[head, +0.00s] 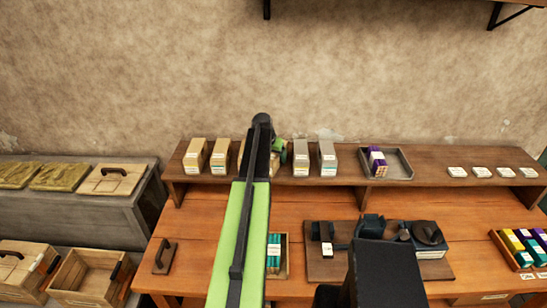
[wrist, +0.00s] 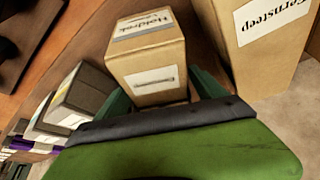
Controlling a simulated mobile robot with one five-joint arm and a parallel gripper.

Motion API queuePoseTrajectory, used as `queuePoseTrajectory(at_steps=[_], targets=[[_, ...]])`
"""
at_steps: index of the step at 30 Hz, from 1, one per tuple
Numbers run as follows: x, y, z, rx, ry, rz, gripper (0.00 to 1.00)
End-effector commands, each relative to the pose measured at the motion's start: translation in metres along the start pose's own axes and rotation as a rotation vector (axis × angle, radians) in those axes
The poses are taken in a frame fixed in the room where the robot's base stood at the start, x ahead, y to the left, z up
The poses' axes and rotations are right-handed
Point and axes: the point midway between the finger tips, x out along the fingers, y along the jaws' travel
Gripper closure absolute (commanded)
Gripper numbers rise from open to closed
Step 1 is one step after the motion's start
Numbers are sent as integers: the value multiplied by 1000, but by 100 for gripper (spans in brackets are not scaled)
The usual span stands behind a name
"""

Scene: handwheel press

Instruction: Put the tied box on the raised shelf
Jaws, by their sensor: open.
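A tan cardboard box (wrist: 146,58) with two pale labels stands on the raised shelf (head: 345,176). My gripper (wrist: 163,97) is open, with a green finger on either side of this box's near end. I cannot tell whether the fingers touch it. In the head view my arm hides most of this box and my gripper; only a green part of the gripper (head: 280,147) shows beside the arm. No string shows on the box's visible faces, so I cannot tell whether it is the tied box.
Tan boxes (head: 220,156) stand left of my arm and grey boxes (head: 301,158) right of it. A grey tray (head: 401,163) holds purple-and-white packs. The press (head: 428,235) and a teal-filled tray (head: 284,262) are on the bench below. Free shelf lies between tray and white cards (head: 482,172).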

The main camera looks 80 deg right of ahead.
Motion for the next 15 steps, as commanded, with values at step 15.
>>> queuePoseTrajectory(at_steps=[15], targets=[[-111, 1, -2, 0, 0, 0, 20]])
